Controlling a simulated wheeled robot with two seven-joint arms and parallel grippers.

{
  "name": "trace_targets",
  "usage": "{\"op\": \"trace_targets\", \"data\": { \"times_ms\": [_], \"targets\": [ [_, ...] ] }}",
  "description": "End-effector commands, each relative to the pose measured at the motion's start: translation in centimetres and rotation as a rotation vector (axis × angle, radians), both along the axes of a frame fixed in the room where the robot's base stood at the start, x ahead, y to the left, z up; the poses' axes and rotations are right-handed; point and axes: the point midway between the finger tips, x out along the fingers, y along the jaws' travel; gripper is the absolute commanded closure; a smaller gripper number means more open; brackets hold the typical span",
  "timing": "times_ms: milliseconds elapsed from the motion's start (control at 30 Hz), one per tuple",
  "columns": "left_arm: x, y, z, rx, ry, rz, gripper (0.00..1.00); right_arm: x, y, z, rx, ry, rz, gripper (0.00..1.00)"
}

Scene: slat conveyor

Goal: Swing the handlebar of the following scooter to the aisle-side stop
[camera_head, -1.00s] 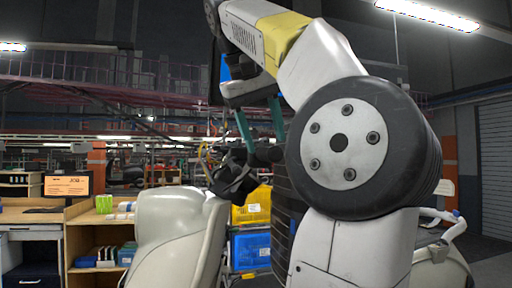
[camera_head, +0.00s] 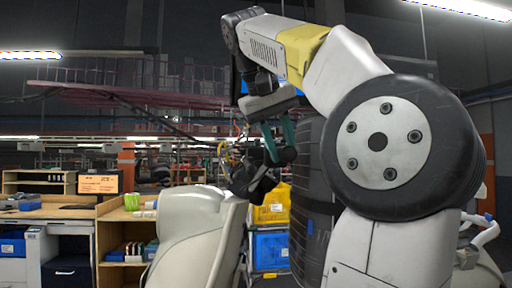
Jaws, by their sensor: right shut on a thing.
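A cream scooter body (camera_head: 196,238) stands in the lower middle of the head view, with its broad rounded panel toward me. Its dark handlebar and headset parts (camera_head: 254,182) show at the panel's upper right, beside the teal fingers. My right gripper (camera_head: 277,142) reaches down from above with its two teal fingers shut on a dark part of the handlebar. The fingertips partly hide the held part, so its exact shape is unclear. My right arm covers much of the right half of the view. My left gripper is not in view.
A second light-coloured scooter (camera_head: 482,262) shows partly at the lower right, behind my arm. A yellow bin (camera_head: 272,206) and a blue bin (camera_head: 271,252) stand behind the handlebar. A wooden workbench (camera_head: 118,213) with an orange-screened monitor (camera_head: 98,184) is at the left.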

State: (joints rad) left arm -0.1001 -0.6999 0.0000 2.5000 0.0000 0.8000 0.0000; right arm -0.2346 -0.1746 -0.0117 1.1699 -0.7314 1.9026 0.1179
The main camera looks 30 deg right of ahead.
Motion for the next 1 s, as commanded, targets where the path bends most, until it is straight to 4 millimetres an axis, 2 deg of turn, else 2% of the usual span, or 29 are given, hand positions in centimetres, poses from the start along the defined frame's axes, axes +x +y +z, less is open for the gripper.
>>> {"op": "trace_targets", "data": {
  "times_ms": [33, 100, 300, 733, 1000],
  "targets": [
    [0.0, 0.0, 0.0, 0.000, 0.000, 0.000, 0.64, 0.0, 0.0, 0.0, 0.000, 0.000, 0.000, 0.89],
    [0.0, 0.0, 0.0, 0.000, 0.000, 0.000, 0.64, 0.0, 0.0, 0.0, 0.000, 0.000, 0.000, 1.00],
    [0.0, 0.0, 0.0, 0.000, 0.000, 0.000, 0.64, -0.1, -0.2, -0.1, -0.001, -0.004, 0.006, 1.00],
    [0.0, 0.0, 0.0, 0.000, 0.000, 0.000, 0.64, -1.0, -2.8, -1.5, -0.016, -0.045, 0.088, 1.00],
    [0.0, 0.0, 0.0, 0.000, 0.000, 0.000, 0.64, -1.1, -3.2, -1.8, -0.017, -0.053, 0.106, 1.00]
  ]
}}
